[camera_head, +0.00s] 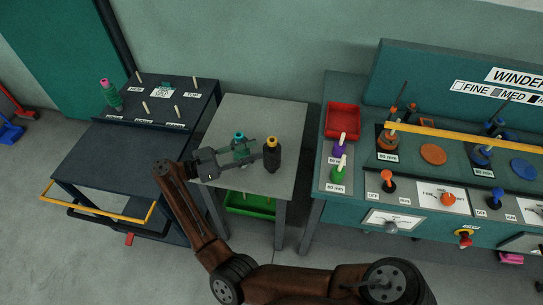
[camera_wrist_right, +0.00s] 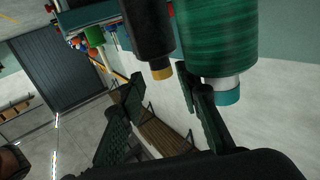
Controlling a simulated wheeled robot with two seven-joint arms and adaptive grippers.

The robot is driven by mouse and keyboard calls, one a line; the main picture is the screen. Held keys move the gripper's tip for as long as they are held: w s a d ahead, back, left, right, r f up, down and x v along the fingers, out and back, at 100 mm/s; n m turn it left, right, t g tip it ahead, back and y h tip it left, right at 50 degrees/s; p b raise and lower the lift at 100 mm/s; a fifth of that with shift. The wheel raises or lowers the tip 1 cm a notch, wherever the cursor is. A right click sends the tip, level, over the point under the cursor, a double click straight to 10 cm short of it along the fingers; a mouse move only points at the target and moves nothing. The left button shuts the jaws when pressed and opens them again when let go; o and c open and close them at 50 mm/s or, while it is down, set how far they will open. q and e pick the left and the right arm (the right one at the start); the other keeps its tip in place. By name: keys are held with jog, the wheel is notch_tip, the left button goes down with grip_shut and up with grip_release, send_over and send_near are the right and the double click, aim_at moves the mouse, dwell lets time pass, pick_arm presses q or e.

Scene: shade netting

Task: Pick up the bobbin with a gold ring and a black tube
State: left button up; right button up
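The black bobbin with a gold ring (camera_head: 272,158) stands upright on the small grey table, near its right edge. It also shows in the right wrist view (camera_wrist_right: 148,28), with its gold ring towards the middle of the picture. A teal bobbin (camera_head: 240,147) stands just left of it, partly hidden by my right gripper. My right gripper (camera_head: 248,152) is open, with its fingers pointing right towards the black bobbin. In the right wrist view the two fingers (camera_wrist_right: 165,105) are apart with nothing between them, and the teal bobbin (camera_wrist_right: 216,38) is close to one finger. My left gripper is not in view.
The grey table (camera_head: 284,118) has free room at its back. A dark cart (camera_head: 110,165) with pegs and a pink-and-green bobbin (camera_head: 111,94) stands left. A teal winder bench (camera_head: 350,100) with a red tray (camera_head: 342,121) and several spools stands right. A green bin (camera_head: 250,205) sits below the table.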

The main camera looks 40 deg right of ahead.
aim_at(268, 148)
jog(key=b+x, duration=0.1)
jog(key=x, duration=0.5)
jog(key=shift+f, duration=0.1)
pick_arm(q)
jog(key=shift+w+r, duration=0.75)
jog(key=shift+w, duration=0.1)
pick_arm(e)
jog(key=shift+d, duration=0.1)
jog(key=shift+c, duration=0.3)
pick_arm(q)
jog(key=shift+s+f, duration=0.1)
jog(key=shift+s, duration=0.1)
pick_arm(e)
grip_shut()
